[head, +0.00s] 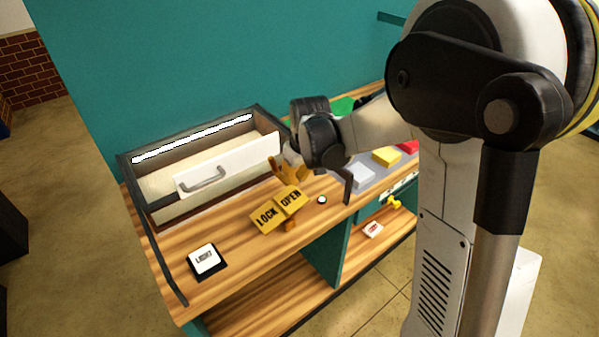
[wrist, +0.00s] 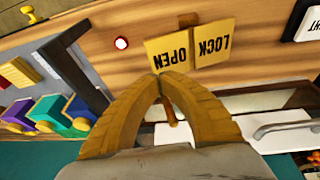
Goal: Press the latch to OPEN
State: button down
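The latch is a pair of yellow plates, marked LOCK (head: 266,216) and OPEN (head: 291,199), on the wooden counter in the head view. In the wrist view the OPEN plate (wrist: 170,58) lies just beyond my fingertips and the LOCK plate (wrist: 213,43) is to its right. My gripper (head: 284,179) is low over the counter, just behind the OPEN plate. In the wrist view the tips of my gripper (wrist: 160,73) meet at the plate's edge, with nothing seen held between them. An orange peg (wrist: 168,112) shows behind the fingers. I cannot tell whether the tips touch the plate.
A box with a white handled front (head: 228,166) stands left of my gripper. A light switch (head: 205,258) lies at the front left, and a small red button (head: 322,200) right of the latch. A dark bar (wrist: 75,75) and coloured blocks (wrist: 47,110) are farther along the counter.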

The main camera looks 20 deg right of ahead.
aim_at(301, 192)
jog(key=x, duration=0.2)
jog(key=b+x, duration=0.1)
jog(key=x, duration=0.1)
jog(key=d+x, duration=0.1)
jog(key=x, duration=0.1)
jog(key=shift+s+f, duration=0.1)
jog(key=shift+s, duration=0.35)
jog(key=shift+d+f+y+b, duration=0.15)
jog(key=shift+f+y+b, duration=0.05)
jog(key=shift+y+b, duration=0.2)
jog(key=shift+w+d+f+y+b, duration=0.1)
jog(key=shift+f+y+b, duration=0.15)
jog(key=shift+y+b, duration=0.05)
jog(key=shift+d+f+g+y, duration=0.15)
jog(key=shift+f+g+y, duration=0.15)
jog(key=shift+y, duration=0.1)
jog(key=shift+w+d+f+m+g+y+b, duration=0.1)
jog(key=shift+d+f+m+g+y+b, duration=0.05)
jog(key=shift+f+y+b, duration=0.35)
jog(key=shift+w+d+f+m+g+y+b, duration=0.15)
jog(key=shift+f+y+b, duration=0.15)
jog(key=shift+y+b, duration=0.25)
jog(key=shift+s+a+f+b, duration=0.1)
jog(key=shift+s+f+b, duration=0.05)
jog(key=shift+f+b, duration=0.3)
